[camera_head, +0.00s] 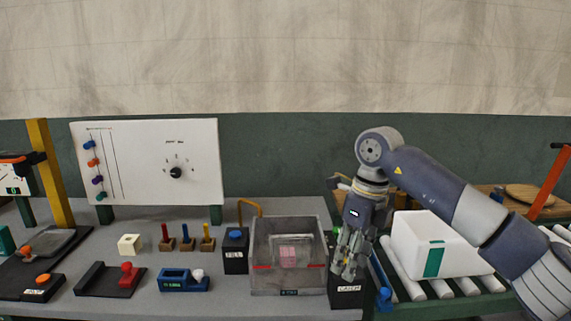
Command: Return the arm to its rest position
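My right arm reaches in from the right edge, bends at a high elbow and hangs down. Its gripper (349,269) points downward at the right side of the grey open-topped box, in front of a black block. The fingers overlap in this view, so their gap is unclear, and I make out no object between them. My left arm and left gripper are not in view.
The grey box (260,281) holds a pink piece (288,257). A white bin (432,247) with a green stripe sits on rollers (402,275) close beside my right arm. Small blocks and fixtures cover the left bench.

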